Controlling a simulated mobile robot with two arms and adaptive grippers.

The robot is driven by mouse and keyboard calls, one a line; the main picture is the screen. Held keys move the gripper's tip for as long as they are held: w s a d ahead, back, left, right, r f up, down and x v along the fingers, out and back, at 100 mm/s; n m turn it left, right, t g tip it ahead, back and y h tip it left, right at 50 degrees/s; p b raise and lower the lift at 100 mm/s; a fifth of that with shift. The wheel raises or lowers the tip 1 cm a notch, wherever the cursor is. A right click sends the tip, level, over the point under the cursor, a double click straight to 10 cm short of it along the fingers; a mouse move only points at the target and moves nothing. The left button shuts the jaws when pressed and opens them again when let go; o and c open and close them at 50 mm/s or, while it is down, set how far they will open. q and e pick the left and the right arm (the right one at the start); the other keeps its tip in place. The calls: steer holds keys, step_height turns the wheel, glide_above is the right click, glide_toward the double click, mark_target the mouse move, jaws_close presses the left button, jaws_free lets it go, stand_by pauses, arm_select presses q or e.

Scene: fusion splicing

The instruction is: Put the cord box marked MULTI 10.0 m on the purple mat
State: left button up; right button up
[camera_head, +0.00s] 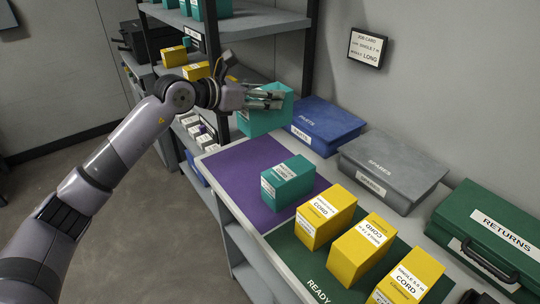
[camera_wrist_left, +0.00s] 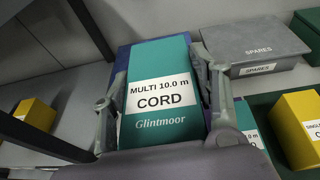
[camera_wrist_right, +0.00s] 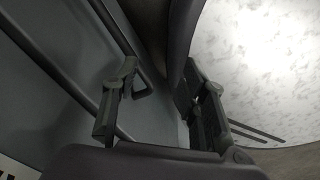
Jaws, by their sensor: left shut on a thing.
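My left gripper (camera_head: 268,98) is shut on a teal cord box (camera_head: 262,121), held near the back end of the bench. In the left wrist view the box (camera_wrist_left: 158,75) reads MULTI 10.0 m CORD and sits between the two fingers. The purple mat (camera_head: 233,168) lies on the bench, nearer the camera than the held box. Another teal box (camera_head: 288,182) stands on the mat's right part; its label is too small to read. My right gripper (camera_wrist_right: 160,105) shows only in the right wrist view, with its fingers apart and nothing between them.
Yellow cord boxes (camera_head: 326,216) stand on the green READY mat (camera_head: 292,252). Behind are a blue PARTS case (camera_head: 328,122), a grey SPARES case (camera_head: 394,165) and a green RETURNS case (camera_head: 497,228). A shelf rack (camera_head: 262,22) with boxes stands at the back left. The purple mat's left part is clear.

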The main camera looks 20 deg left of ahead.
mark_target(262, 120)
arm_select(q)
steer(key=f, duration=0.7)
steer(key=shift+s+a+f, duration=0.15)
steer(key=shift+s+a, duration=0.1)
step_height(262, 120, down, 9)
steer(key=shift+w+d+f, duration=0.1)
steer(key=shift+w+f, duration=0.05)
arm_select(e)
steer(key=shift+s+a+r, duration=0.2)
steer(key=shift+s+a, duration=0.3)
steer(key=shift+s, duration=0.05)
steer(key=shift+s, duration=0.1)
arm_select(q)
steer(key=o, duration=1.3)
steer(key=shift+f, duration=0.15)
arm_select(e)
steer(key=shift+s+f, duration=0.1)
steer(key=shift+a, duration=0.1)
